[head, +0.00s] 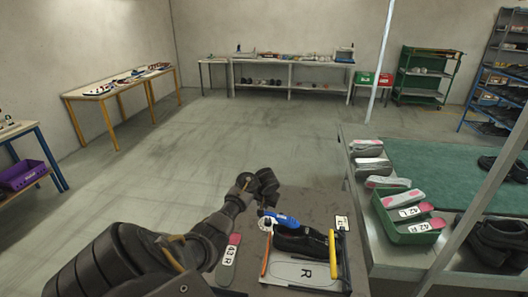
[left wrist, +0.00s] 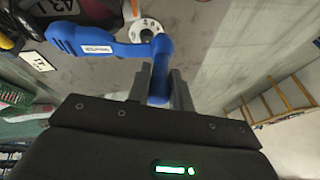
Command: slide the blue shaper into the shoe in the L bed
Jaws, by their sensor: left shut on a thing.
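My left gripper (head: 266,200) is shut on the blue shaper (head: 284,219). In the left wrist view the shaper (left wrist: 95,42) has its blue shank between the two fingers (left wrist: 160,88), and its long body reaches to the left. A black shoe (head: 300,242) lies below and in front of the gripper, in the fixture at the table's front. The shaper is at the shoe's far side; whether they touch is unclear. The near bed (head: 306,272) is marked R. The L bed's mark is not readable. My right gripper is not in view.
An orange bar (head: 266,248) and a yellow bar (head: 332,250) flank the shoe. An insole marked 43 R (head: 229,255) lies left of them, and a small card (head: 342,223) lies to the right. A green bin (head: 405,234) with insoles stands on the right bench.

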